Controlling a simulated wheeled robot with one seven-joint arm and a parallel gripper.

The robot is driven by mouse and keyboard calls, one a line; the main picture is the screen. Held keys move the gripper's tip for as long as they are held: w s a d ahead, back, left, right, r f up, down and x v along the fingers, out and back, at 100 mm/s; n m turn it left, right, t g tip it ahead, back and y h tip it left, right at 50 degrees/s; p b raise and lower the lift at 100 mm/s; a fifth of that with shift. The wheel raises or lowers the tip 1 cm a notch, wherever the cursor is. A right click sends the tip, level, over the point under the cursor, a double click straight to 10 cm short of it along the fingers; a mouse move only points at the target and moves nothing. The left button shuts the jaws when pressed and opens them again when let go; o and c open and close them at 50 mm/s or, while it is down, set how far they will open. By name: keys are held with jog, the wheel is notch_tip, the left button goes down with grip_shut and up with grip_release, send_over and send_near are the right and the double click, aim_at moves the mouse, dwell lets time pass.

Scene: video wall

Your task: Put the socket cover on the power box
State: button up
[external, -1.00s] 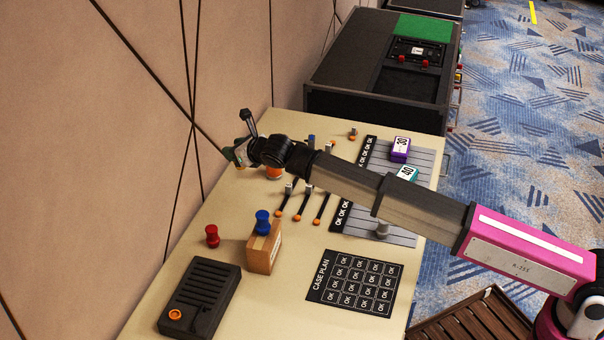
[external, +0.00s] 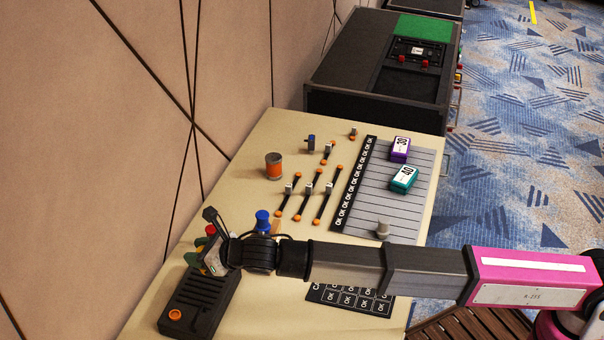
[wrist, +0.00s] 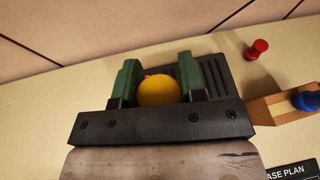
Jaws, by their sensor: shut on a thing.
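My gripper (external: 203,252) has green fingers, shut on a round yellow-orange cap, seemingly the socket cover (wrist: 158,91). In the external view the cover is hidden by the gripper and wrist. The gripper is over the far end of a dark ribbed box, seemingly the power box (external: 203,303). This box also shows behind the fingers in the wrist view (wrist: 215,73). An orange round part (external: 175,314) is on the box's near end. I cannot tell the height of the cover above the box.
A red knob (wrist: 257,49) and a wooden block (wrist: 272,108) with a blue knob (external: 262,222) stand close by. The wall runs along the left.

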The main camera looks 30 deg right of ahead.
jog(key=s+a, duration=0.1)
jog(key=s, duration=0.3)
send_over(194, 291)
notch_tip(194, 291, down, 12)
jog(key=shift+f, duration=2)
jog(key=o, duration=0.9)
jog(key=shift+f, duration=0.15)
